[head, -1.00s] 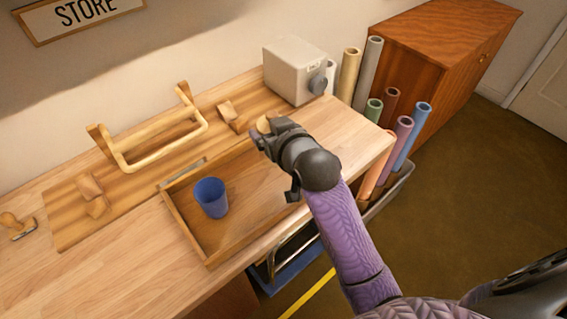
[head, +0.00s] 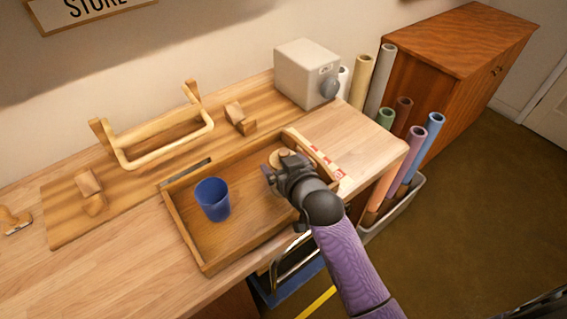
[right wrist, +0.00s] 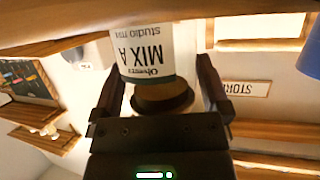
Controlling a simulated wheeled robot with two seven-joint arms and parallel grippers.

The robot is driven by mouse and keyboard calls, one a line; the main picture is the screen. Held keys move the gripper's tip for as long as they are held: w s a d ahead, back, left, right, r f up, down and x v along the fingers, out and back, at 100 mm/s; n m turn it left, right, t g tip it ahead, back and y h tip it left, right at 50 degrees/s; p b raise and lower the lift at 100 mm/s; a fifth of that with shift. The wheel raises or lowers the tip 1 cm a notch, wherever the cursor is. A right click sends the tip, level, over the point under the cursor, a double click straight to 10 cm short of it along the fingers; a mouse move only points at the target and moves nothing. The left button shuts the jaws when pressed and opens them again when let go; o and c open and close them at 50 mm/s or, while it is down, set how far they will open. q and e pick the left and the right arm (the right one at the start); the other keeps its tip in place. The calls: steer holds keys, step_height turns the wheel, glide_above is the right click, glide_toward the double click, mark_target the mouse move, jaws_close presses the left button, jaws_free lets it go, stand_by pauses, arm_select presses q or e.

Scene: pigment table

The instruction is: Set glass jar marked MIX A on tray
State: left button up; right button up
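The glass jar marked MIX A (right wrist: 148,52) is between the two fingers of my right gripper (head: 281,172), which is shut on it. In the right wrist view the label is upside down and a brown stopper (right wrist: 162,97) faces the camera. In the head view only the round, light brown top (head: 284,157) shows; my gripper hides the rest. The jar is over the right part of the wooden tray (head: 220,254). I cannot tell whether its base touches the tray floor. My left gripper is not in view.
A blue cup (head: 213,199) stands in the tray's left half. A wooden rack (head: 165,152) and small wooden blocks are behind it. A grey box with a knob (head: 306,73) stands at the back right. Rolled tubes (head: 430,135) stand in a bin beyond the table's right end.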

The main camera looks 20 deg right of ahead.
steer(key=shift+r, duration=0.15)
steer(key=shift+s+r, duration=0.2)
steer(key=shift+s, duration=0.15)
steer(key=p+v, duration=0.3)
steer(key=v, duration=0.8)
steer(key=shift+s+d, duration=0.1)
